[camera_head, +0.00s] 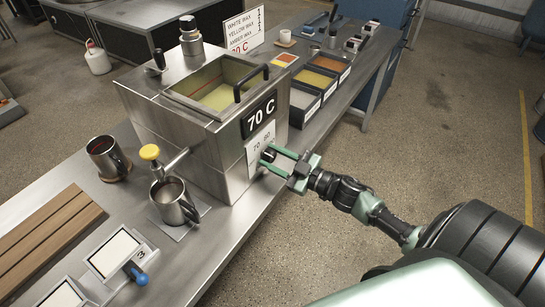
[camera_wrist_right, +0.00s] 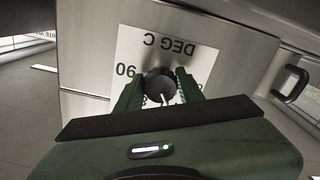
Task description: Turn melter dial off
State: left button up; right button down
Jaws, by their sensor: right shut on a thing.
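The melter (camera_head: 185,110) is a steel box on the bench, with an open tank of yellowish wax on top and a black display reading 70 C (camera_head: 259,114). Its dial (camera_wrist_right: 161,88) is a dark round knob with a pale pointer line, in front of a white scale plate (camera_wrist_right: 185,52) marked DEG C and 90. My right gripper (camera_head: 272,158) is at the melter's front face, with its green fingers on either side of the dial, shut on it. The wrist view also shows the right gripper (camera_wrist_right: 160,92) around the dial. My left gripper is not in view.
A metal jug (camera_head: 173,203) stands under the yellow-knobbed tap (camera_head: 150,153). A dark-filled mug (camera_head: 106,158), a slatted wooden board (camera_head: 45,240) and bins of coloured wax (camera_head: 312,83) share the bench. The floor right of the bench is clear.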

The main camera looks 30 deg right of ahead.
jog(key=n, duration=0.5)
jog(key=shift+f+b, duration=0.1)
jog(key=shift+b, duration=0.2)
jog(key=n+b, duration=0.1)
jog(key=n, duration=0.4)
jog(key=shift+d+n, duration=0.1)
jog(key=shift+n, duration=0.3)
jog(key=c, duration=0.9)
grip_release()
jog(key=shift+r, duration=0.2)
jog(key=b+v, duration=0.2)
jog(key=v, duration=0.5)
jog(key=shift+s, duration=0.4)
